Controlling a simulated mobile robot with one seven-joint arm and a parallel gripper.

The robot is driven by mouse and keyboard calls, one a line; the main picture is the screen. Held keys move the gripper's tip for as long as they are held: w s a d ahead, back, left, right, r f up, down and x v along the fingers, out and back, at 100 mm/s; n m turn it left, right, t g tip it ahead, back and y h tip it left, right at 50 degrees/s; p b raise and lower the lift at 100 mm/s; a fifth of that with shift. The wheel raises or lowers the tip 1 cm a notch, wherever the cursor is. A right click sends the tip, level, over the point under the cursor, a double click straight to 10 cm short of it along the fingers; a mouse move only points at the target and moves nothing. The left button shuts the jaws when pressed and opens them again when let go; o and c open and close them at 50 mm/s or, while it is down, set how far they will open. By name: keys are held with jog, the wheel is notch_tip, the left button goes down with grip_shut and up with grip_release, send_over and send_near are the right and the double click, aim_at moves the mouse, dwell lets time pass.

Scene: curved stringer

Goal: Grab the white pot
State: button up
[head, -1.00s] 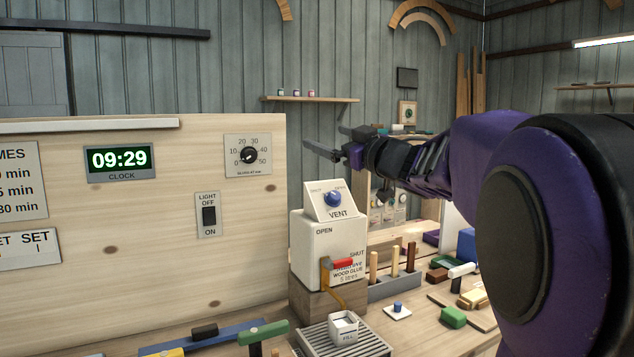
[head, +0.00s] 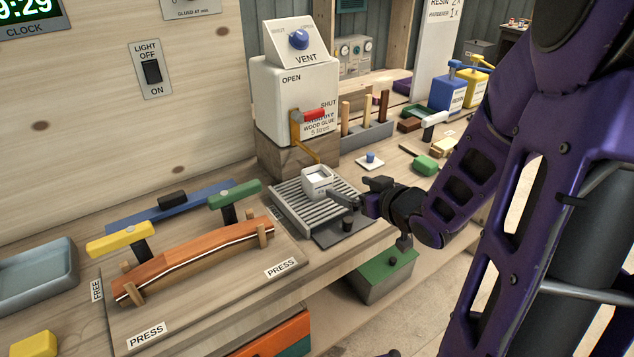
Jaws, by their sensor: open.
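The white pot (head: 317,181) is a small square cup, standing upright on a grey slatted grate (head: 290,215) below the spout of the glue dispenser. My gripper (head: 340,204) is low over the right front of the grate, just to the right and front of the pot. It is open, with the fingers pointing left. The fingers look apart from the pot, though the exact gap is hard to judge. The far finger is close to the pot's lower right side.
The white glue dispenser (head: 291,97), with a red-tipped lever and orange spout, stands behind the pot. A clamped orange strip (head: 195,262) lies on a press board at left.

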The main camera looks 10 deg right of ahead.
jog(key=b, duration=0.2)
send_near(312, 175)
jog(key=shift+x, duration=0.85)
jog(key=shift+b+x, duration=0.8)
jog(key=shift+x, duration=1.9)
jog(key=shift+s, duration=0.1)
jog(key=c, duration=1.4)
